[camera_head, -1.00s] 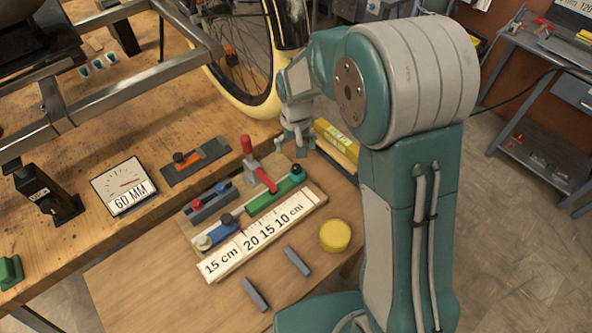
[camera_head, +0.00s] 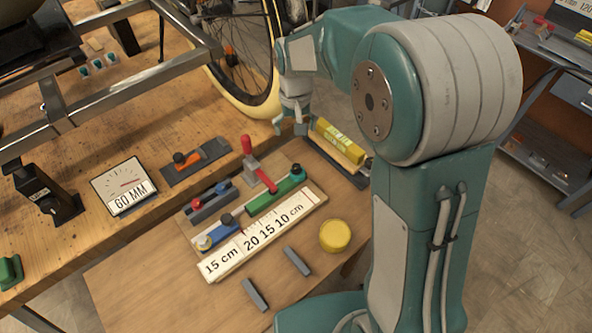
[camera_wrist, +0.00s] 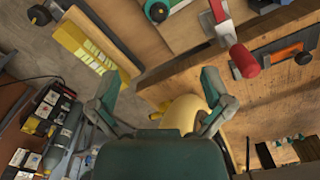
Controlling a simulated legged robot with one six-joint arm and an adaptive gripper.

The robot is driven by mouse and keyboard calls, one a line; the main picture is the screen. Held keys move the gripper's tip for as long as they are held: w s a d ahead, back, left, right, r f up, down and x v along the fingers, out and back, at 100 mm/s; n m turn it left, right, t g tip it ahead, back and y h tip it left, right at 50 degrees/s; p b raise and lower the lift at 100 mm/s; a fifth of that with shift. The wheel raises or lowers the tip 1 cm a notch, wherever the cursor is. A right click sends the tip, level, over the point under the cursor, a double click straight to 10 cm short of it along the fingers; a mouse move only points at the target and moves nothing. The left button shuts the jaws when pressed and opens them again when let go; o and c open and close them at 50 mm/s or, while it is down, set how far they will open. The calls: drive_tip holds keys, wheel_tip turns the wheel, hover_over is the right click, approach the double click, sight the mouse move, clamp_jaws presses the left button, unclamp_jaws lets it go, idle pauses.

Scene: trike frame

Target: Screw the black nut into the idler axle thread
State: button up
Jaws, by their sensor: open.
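My gripper (camera_head: 291,126) hangs over the workbench edge, beside the wheel's cream tyre (camera_head: 255,108) in the head view. In the wrist view my gripper (camera_wrist: 160,98) has its two fingers spread wide with nothing between them. I cannot tell for certain which part is the black nut. Black round knobs show on the blue fixture (camera_head: 221,235) and on the orange-and-black fixture (camera_head: 205,156). The idler axle thread cannot be made out; the metal trike frame (camera_head: 100,103) lies at upper left.
A red-handled toggle clamp (camera_head: 247,146) and a green fixture (camera_head: 270,198) stand on the board. A yellow block (camera_head: 340,138) lies right of my gripper. A yellow round puck (camera_head: 335,236) and dark bars are nearer.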

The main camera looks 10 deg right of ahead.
wheel_tip(320, 180, up, 7)
drive_tip(key=shift+r, duration=0.15)
drive_tip(key=c, duration=0.4)
drive_tip(key=shift+o, duration=0.2)
drive_tip(key=m, duration=1.1)
hover_over(296, 166)
wheel_tip(296, 166, down, 10)
drive_tip(key=shift+m, duration=0.5)
wheel_tip(296, 166, down, 11)
drive_tip(key=shift+f, duration=0.2)
clamp_jaws()
drive_tip(key=shift+m, duration=0.9)
